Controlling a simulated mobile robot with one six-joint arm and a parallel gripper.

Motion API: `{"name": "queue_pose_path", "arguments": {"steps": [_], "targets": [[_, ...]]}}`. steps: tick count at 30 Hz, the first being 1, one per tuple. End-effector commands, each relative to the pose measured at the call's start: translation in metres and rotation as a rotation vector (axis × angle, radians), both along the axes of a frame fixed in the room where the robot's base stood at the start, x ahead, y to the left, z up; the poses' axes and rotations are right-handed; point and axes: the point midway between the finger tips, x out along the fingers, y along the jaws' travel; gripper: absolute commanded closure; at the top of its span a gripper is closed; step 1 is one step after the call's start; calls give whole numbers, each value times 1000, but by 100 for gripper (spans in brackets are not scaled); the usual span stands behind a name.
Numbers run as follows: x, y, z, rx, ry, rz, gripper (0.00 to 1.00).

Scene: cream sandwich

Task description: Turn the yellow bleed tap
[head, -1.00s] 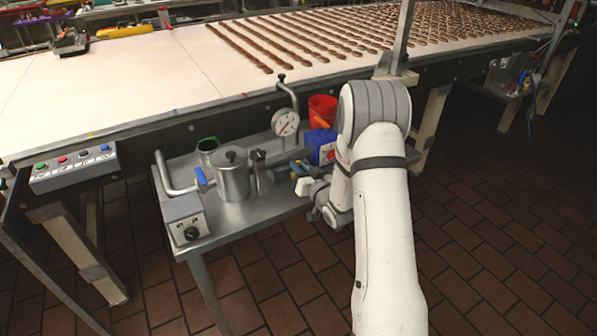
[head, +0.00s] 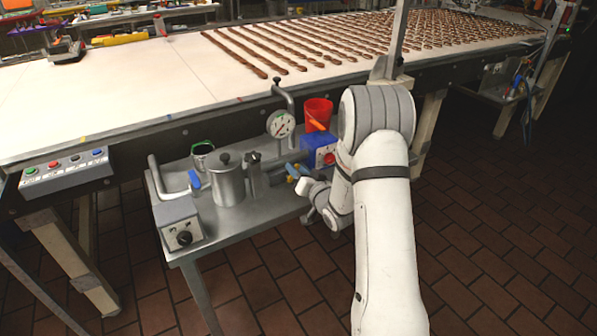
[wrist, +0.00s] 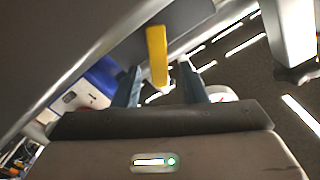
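The yellow bleed tap (wrist: 157,55) shows in the wrist view as an upright yellow lever, just beyond my fingertips. My gripper (wrist: 161,82) is open, with one dark blue-grey finger to the left and one to the right of the tap's lower end. I cannot tell whether either finger touches it. In the head view my gripper (head: 293,172) is low over the right part of the metal bench, beside a blue box. The tap is too small and covered to make out clearly there.
The metal bench (head: 225,230) carries a steel pot (head: 228,180), a gauge (head: 280,124), a blue box (head: 319,147), a red bucket (head: 318,113) and a grey knob box (head: 180,225). A conveyor (head: 130,95) runs behind. Open tiled floor lies right.

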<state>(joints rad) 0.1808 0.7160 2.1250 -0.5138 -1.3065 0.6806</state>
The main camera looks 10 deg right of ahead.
Motion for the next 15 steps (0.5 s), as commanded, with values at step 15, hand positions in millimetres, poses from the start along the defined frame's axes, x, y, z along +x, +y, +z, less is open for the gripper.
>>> {"name": "queue_pose_path", "arguments": {"steps": [15], "targets": [[-43, -15, -1, 0, 1, -3, 62]]}}
